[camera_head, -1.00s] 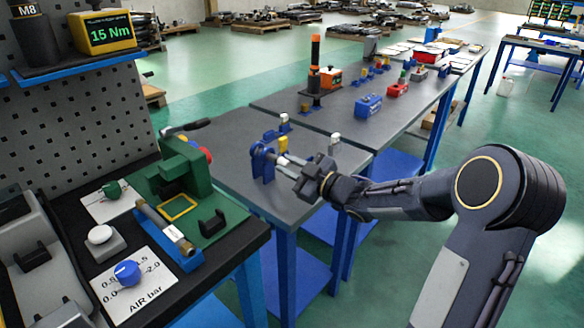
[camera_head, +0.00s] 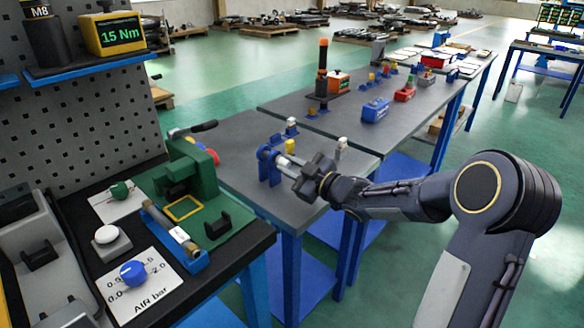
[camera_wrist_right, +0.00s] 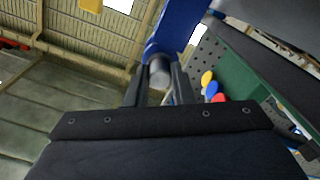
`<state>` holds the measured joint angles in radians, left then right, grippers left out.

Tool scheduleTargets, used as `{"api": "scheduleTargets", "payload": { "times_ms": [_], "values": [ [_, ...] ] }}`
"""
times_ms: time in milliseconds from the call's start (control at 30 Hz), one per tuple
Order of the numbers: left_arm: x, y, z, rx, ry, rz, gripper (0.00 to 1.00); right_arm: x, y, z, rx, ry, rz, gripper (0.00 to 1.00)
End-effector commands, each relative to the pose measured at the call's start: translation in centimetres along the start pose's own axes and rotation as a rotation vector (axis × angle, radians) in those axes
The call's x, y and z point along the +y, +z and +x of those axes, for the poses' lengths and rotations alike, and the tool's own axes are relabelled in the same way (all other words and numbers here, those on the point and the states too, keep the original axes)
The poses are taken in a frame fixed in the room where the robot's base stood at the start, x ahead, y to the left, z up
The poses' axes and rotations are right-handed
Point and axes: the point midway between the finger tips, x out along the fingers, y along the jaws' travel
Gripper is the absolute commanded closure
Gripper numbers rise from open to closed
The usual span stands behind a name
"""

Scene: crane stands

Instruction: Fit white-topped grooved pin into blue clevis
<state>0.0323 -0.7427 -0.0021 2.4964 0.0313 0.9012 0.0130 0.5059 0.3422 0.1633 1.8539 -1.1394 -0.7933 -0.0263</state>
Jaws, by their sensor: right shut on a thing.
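The blue clevis (camera_head: 268,168) stands upright on the near grey table, left of my right gripper. My right gripper (camera_head: 296,170) is level with its fork and points left at it. The gripper is shut on the grooved pin (camera_head: 285,162), whose pale part shows between the fingers and the clevis. In the right wrist view the pin's grey round end (camera_wrist_right: 160,73) lies between the two dark fingers (camera_wrist_right: 160,88), right by the blue clevis (camera_wrist_right: 176,28). How deep the pin sits in the clevis is hidden. My left gripper is in neither view.
A white-topped piece (camera_head: 342,145) and a yellow-topped piece (camera_head: 290,146) stand close to the gripper. A green fixture (camera_head: 195,180) is on the dark bench at left. A blue block (camera_head: 375,110) and an orange-topped post (camera_head: 322,70) stand farther back.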

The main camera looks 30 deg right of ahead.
Motion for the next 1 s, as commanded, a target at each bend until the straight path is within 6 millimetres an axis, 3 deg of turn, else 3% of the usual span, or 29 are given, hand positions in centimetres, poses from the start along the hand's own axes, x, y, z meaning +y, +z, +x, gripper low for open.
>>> {"api": "scheduleTargets", "payload": {
  "times_ms": [367,400,600,1000],
  "values": [
    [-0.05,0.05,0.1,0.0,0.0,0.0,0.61,-0.01,-0.13,0.89,0.002,0.0,-0.001,1.0],
    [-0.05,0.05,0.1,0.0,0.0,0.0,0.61,0.01,-0.13,0.93,0.002,0.0,-0.001,0.78],
    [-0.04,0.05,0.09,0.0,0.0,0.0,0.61,-0.01,-0.1,0.89,0.001,0.0,-0.001,0.54],
    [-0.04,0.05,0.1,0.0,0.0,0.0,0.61,-0.05,0.03,0.8,-0.002,-0.001,0.001,0.54]
  ]
}}
